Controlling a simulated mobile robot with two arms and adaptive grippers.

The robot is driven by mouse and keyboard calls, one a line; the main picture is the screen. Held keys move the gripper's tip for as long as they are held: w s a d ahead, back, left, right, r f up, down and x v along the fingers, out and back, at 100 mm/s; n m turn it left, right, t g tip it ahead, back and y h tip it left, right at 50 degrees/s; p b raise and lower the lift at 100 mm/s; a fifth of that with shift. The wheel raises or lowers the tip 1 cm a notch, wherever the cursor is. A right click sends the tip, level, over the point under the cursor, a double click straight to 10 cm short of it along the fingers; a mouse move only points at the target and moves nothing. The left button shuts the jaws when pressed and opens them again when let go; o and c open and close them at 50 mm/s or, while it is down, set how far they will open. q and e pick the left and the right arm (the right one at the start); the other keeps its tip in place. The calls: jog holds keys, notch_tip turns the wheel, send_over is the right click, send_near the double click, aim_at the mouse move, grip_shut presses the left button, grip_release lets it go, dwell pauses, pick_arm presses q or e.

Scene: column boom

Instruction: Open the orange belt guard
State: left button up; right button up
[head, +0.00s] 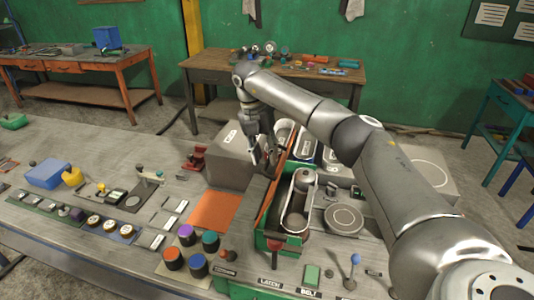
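The orange belt guard (271,201) shows as a thin orange panel, steeply tilted, along the left side of a green-walled housing (273,241). The housing's top is open, and a grey belt around pulleys (297,200) shows inside. My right gripper (264,163) points down at the far part of the guard, just left of the panel. Whether it touches the guard, and whether its fingers are apart, I cannot tell. My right arm hides part of the area behind the housing. My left gripper is not in view.
A flat orange square (214,211) lies on the bench left of the housing. A grey box (232,154) stands close to the gripper's left. Knobs (173,258), a green button (312,274) and a blue-tipped lever (354,261) line the front. A round plate (344,218) lies right.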

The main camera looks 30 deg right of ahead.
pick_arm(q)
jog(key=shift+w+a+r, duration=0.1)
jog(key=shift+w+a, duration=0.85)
pick_arm(e)
notch_tip(320, 180, up, 12)
jog(key=w+a, duration=0.1)
jog(key=shift+w+f, duration=0.15)
jog(key=shift+w, duration=0.25)
